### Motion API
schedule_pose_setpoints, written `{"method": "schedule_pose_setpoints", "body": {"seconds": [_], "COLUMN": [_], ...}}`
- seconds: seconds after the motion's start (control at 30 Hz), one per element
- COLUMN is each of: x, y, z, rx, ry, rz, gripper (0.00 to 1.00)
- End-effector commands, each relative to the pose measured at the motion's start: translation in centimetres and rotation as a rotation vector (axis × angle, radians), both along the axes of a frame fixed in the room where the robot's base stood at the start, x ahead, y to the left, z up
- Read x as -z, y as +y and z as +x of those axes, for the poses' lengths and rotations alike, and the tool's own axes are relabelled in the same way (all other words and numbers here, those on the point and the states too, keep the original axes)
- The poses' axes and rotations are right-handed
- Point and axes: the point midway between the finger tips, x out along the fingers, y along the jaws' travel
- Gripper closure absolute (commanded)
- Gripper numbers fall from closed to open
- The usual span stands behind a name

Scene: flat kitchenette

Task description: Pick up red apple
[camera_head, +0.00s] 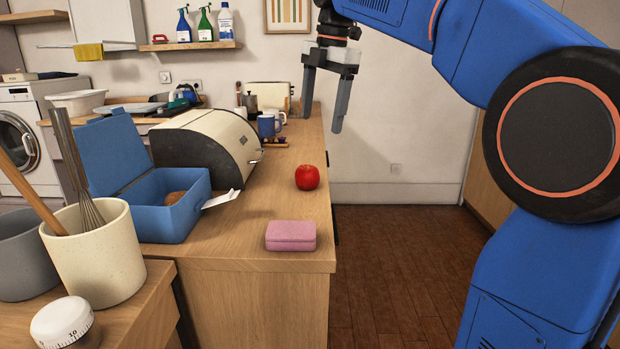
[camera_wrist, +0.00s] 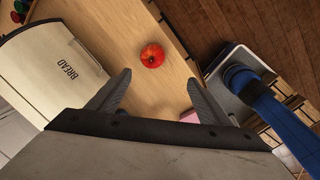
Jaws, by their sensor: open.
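The red apple (camera_head: 307,177) sits upright on the wooden counter (camera_head: 275,200), near its right edge, behind a pink box. In the wrist view the apple (camera_wrist: 152,55) lies ahead of the fingertips, with clear counter around it. My gripper (camera_head: 325,112) is open and empty, pointing down, in the air above and apart from the apple. In the wrist view its two fingers (camera_wrist: 157,88) are spread apart with nothing between them.
A cream bread bin (camera_head: 215,140) and an open blue lunch box (camera_head: 165,205) stand left of the apple. The pink box (camera_head: 290,235) lies at the counter's front corner. Mugs (camera_head: 266,126) stand farther back. Open floor (camera_head: 400,260) lies right of the counter.

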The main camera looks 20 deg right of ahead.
Motion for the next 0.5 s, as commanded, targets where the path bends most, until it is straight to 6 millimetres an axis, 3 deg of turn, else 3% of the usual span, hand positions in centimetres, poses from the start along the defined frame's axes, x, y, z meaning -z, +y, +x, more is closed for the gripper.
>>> {"method": "schedule_pose_setpoints", "body": {"seconds": [0.1, 0.27, 0.5], "x": [-0.9, -0.9, 2.7], "y": [0.3, 0.5, 0.8], "z": [1.4, 1.9, 2.3], "rx": [-0.099, -0.149, -0.15], "ry": [0.005, 0.008, 0.01], "rz": [-0.011, -0.017, -0.017], "gripper": [0.28, 0.28, 0.28]}}
